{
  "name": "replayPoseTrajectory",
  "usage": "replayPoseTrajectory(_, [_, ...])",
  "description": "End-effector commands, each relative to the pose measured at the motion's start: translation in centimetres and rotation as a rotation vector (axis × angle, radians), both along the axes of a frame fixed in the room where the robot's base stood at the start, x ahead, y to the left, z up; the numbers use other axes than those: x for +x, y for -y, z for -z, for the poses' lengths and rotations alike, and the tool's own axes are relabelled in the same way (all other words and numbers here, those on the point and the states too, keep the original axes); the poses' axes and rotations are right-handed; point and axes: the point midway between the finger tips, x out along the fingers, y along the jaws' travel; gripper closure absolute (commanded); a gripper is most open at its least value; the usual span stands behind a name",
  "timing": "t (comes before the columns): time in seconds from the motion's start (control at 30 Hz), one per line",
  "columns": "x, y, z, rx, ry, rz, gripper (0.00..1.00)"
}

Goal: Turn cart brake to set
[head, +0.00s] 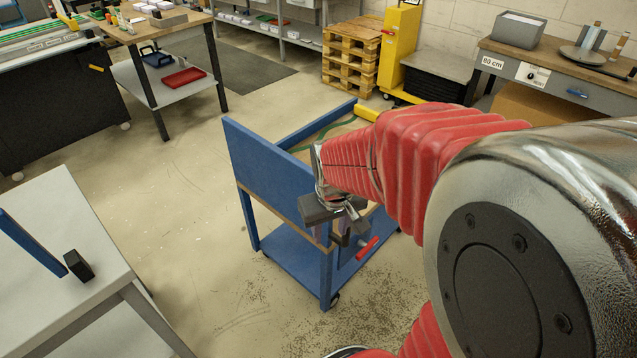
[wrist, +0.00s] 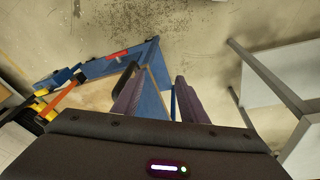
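A blue cart (head: 270,160) stands on the floor in the middle of the head view, with a lower shelf and castors. Its brake lever has a red handle (head: 367,247), low beside the near corner post and tilted up to the right. The red handle also shows in the wrist view (wrist: 117,54), beyond and left of my fingers. My gripper (head: 332,234) points down at the cart's near corner, above and left of the red handle. In the wrist view its two fingers (wrist: 157,76) are apart, with the cart's edge showing between them. My gripper holds nothing visible; contact with the cart is unclear.
A grey table (head: 60,230) with a black block stands at left. A workbench (head: 150,30) is at the back left. Wooden pallets (head: 350,60) and a yellow column (head: 399,50) stand behind the cart. The floor left of the cart is clear.

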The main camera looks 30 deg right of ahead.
Motion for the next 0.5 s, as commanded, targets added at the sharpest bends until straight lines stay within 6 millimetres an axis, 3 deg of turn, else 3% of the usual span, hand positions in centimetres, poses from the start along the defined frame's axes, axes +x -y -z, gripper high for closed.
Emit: replayPoseTrajectory(0.5, [0.5,6.8,12.1,0.030,-0.159,0.063,0.61])
